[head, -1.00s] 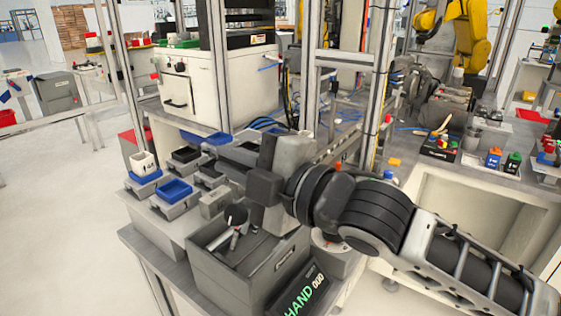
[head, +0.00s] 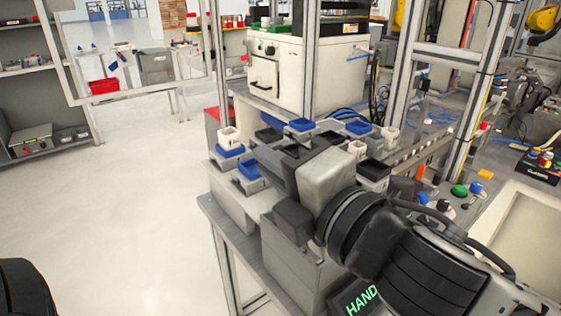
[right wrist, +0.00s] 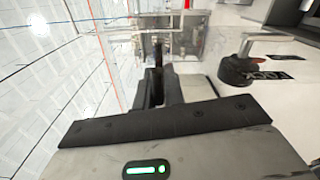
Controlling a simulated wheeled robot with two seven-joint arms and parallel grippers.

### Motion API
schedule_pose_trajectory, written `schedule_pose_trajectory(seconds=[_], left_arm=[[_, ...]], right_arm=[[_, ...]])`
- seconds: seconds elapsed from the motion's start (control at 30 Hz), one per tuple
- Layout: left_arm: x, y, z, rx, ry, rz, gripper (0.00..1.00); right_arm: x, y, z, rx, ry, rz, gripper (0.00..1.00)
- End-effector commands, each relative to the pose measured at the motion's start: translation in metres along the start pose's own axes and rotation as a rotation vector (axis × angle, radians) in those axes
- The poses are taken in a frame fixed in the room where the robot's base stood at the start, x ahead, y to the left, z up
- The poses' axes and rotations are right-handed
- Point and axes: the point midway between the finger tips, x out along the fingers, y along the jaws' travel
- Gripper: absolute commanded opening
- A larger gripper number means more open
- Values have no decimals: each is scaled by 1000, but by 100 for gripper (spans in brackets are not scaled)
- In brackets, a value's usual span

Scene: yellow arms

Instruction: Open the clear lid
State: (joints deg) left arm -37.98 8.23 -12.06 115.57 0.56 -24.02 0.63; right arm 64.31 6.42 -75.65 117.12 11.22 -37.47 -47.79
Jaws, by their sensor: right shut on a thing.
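My right gripper (head: 285,165) shows from behind in the head view, above the grey bin and beside the small trays. Its dark fingers (right wrist: 156,85) point away in the right wrist view, close together. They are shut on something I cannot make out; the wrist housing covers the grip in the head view. A framed see-through panel (head: 140,50) stands upright at the upper left of the head view, left of a metal post. I cannot tell whether it is the clear lid. My left gripper is out of view.
Small black, blue and white trays (head: 250,170) stand around my right gripper. A grey bin (head: 290,255) is below it. A white machine (head: 275,80) stands behind, between metal posts (head: 310,60). The floor (head: 130,190) at left is clear.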

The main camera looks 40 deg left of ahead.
Motion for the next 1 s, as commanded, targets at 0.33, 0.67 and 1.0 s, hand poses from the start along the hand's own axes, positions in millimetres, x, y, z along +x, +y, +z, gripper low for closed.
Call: schedule_pose_trajectory(seconds=[0.33,0.67,1.0], left_arm=[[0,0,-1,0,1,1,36],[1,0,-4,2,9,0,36],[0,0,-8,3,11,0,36]], right_arm=[[0,5,-1,-6,3,10,16],[0,2,0,-2,2,4,31],[-11,2,0,-1,12,4,31]])
